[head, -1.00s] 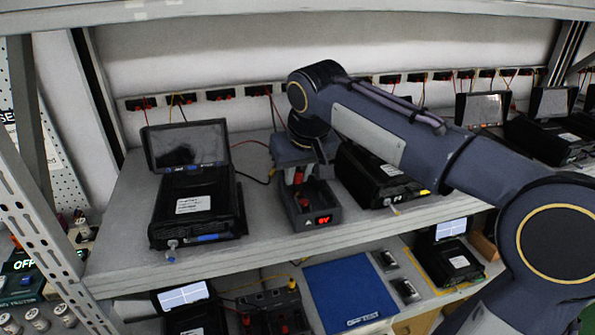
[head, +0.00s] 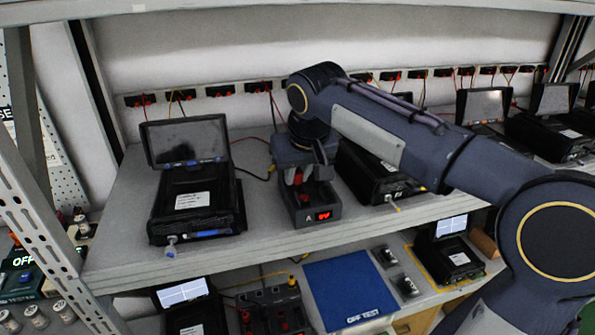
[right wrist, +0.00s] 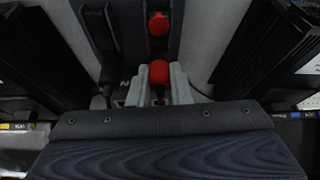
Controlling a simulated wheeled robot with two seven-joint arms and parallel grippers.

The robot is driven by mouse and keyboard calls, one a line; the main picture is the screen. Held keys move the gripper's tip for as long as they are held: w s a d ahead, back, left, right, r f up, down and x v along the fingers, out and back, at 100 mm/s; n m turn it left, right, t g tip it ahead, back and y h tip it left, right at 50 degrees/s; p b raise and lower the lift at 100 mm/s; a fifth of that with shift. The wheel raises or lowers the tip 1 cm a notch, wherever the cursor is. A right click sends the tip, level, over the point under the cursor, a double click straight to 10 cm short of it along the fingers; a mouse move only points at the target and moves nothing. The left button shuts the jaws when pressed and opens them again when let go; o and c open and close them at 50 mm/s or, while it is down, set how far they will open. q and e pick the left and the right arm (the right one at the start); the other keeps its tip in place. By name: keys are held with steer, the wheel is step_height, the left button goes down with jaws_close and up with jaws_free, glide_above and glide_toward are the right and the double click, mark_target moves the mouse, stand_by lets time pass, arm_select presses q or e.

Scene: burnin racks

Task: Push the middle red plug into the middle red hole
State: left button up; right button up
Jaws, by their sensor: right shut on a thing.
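A small dark test box (head: 330,211) with a lit red display stands on the middle shelf, between two black devices. My right gripper (head: 306,180) points down over this box. In the right wrist view its pale fingers are shut on a red plug (right wrist: 159,73). A second red piece (right wrist: 158,23) shows just beyond the fingertips, apart from the held plug. The fingers and plug hide the holes, so I cannot tell how deep the held plug sits. My left gripper is not in view.
A black device with a raised screen (head: 186,143) stands left of the box, and another black device (head: 376,178) stands close on the right. Red sockets with wires line the back wall. The lower shelf holds a blue mat (head: 347,289) and more devices.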

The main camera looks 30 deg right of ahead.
steer(key=shift+f, duration=0.15)
steer(key=o, duration=1.3)
steer(key=shift+r+p, duration=2.55)
steer(key=shift+r, duration=0.25)
steer(key=s+a+f+y, duration=0.2)
steer(key=s+f, duration=0.5)
steer(key=s, duration=0.4)
steer(key=s+a+f+t+y, duration=0.1)
steer(key=s+a+f+y, duration=0.1)
steer(key=s+a+f, duration=0.3)
steer(key=s+f, duration=0.3)
steer(key=s, duration=0.3)
steer(key=shift+a, duration=0.15)
